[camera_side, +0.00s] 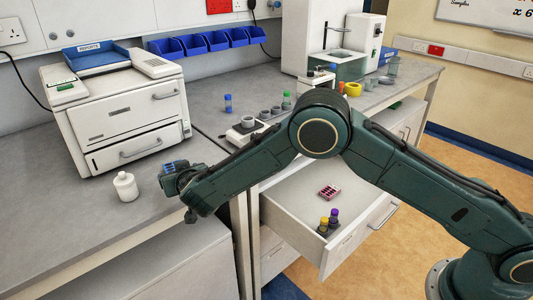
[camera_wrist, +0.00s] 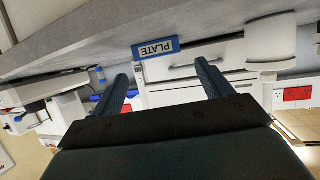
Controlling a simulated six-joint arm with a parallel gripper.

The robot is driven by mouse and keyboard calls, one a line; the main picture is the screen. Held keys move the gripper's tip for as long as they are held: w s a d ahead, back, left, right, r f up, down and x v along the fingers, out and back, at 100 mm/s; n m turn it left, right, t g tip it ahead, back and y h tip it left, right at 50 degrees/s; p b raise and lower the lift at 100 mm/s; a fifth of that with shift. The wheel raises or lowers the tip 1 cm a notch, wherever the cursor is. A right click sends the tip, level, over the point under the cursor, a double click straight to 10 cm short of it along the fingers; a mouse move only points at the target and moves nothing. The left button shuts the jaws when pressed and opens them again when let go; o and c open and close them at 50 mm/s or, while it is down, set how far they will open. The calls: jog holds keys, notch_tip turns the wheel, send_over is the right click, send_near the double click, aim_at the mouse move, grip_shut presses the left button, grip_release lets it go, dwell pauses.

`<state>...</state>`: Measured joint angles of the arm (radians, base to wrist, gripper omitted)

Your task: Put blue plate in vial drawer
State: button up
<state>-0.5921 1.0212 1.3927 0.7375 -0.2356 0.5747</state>
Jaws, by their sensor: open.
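A small blue plate (camera_side: 175,166) stands on the bench just beyond my gripper (camera_side: 178,184) in the side view, partly hidden by it. In the wrist view the blue plate (camera_wrist: 157,48) shows its edge with an upside-down PLATE label. It is ahead of my two fingers, with clear space around it. My gripper (camera_wrist: 161,72) is open and empty, its fingers spread on either side of the view. The vial drawer (camera_side: 290,205) is pulled out under the bench. It holds a dark rack with yellow- and purple-capped vials (camera_side: 329,221) and a pink rack (camera_side: 329,191).
A white bottle (camera_side: 125,187) stands left of the plate, also in the wrist view (camera_wrist: 270,52). A white machine (camera_side: 125,105) with a blue tray is behind. A balance (camera_side: 244,131) and several small vessels stand farther right. The drawer's middle has bare floor.

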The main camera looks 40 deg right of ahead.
jog(key=shift+w+f, duration=0.1)
jog(key=shift+f+x, duration=0.25)
jog(key=shift+x, duration=2.2)
jog(key=c, duration=1.1)
jog(key=shift+r, duration=0.2)
notch_tip(320, 180, up, 20)
jog(key=shift+f, duration=0.15)
jog(key=shift+d, duration=0.1)
